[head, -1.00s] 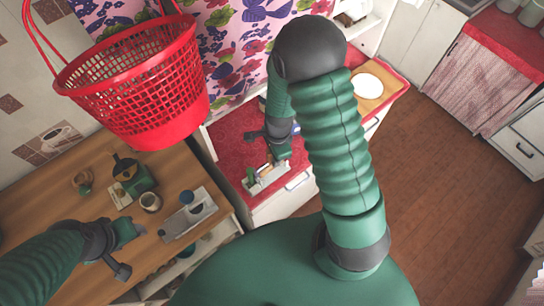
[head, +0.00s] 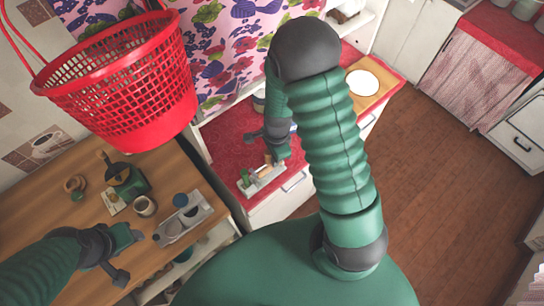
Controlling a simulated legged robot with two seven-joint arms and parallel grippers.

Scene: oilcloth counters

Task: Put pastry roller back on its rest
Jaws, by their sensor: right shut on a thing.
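My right gripper (head: 279,153) is low over the red counter (head: 228,134), partly behind my own arm, and shut on a small wooden-coloured piece (head: 268,160), which looks like part of the pastry roller. Most of the roller is hidden or too small to make out. A pale grey rest or holder (head: 262,180) lies just below the gripper near the counter's front edge, with a small green item (head: 245,177) at its left end. I cannot tell whether the roller touches the rest. My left gripper (head: 128,238) is over the wooden table; its jaw opening is unclear.
A red basket (head: 125,90) hangs at the upper left. The wooden table (head: 60,205) holds a dark green device (head: 126,176), a cup (head: 144,206) and a grey tray (head: 183,219). A round white plate (head: 363,83) lies on a board at the right counter end.

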